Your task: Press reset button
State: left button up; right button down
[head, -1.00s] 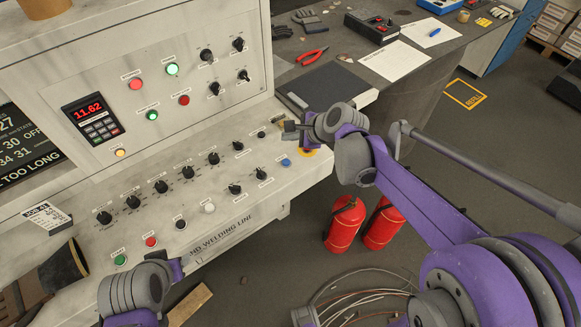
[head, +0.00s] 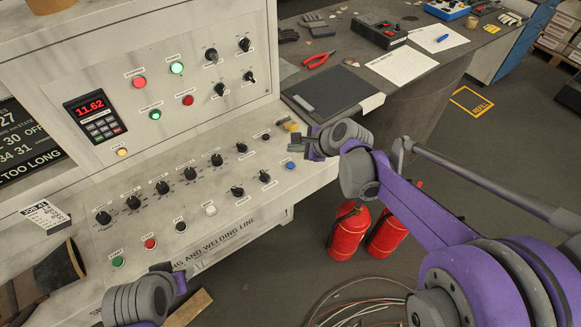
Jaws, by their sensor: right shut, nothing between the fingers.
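The sloped control panel (head: 100,272) carries knobs and coloured buttons whose labels are mostly too small to read, so I cannot tell for sure which is the reset button. A blue button (head: 291,165) sits at the panel's right end. My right gripper (head: 309,146) is shut and empty, just above and right of the blue button in the picture, apart from it. My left gripper (head: 178,277) is at the bottom left, by the panel's front edge; its fingers do not show clearly.
Green (head: 117,261), red (head: 150,243) and white (head: 210,209) buttons line the panel's front. A black folder (head: 335,90) and red pliers (head: 318,59) lie on the table behind. Red fire extinguishers (head: 348,232) stand on the floor.

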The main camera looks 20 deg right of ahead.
aim_at(294, 166)
pick_arm(q)
jog(key=shift+s+f+b, duration=0.3)
jog(key=shift+f+b, duration=0.3)
jog(key=shift+f, duration=0.3)
jog(key=shift+s+f+b, duration=0.25)
jog(key=shift+f+b, duration=0.3)
jog(key=shift+f, duration=0.35)
pick_arm(e)
jog(key=shift+f, duration=2.2)
pick_arm(q)
jog(key=shift+f, duration=0.1)
pick_arm(e)
jog(key=shift+f, duration=0.1)
pick_arm(q)
jog(key=shift+f+b, duration=0.25)
jog(key=shift+b, duration=0.1)
pick_arm(e)
jog(key=shift+f, duration=0.3)
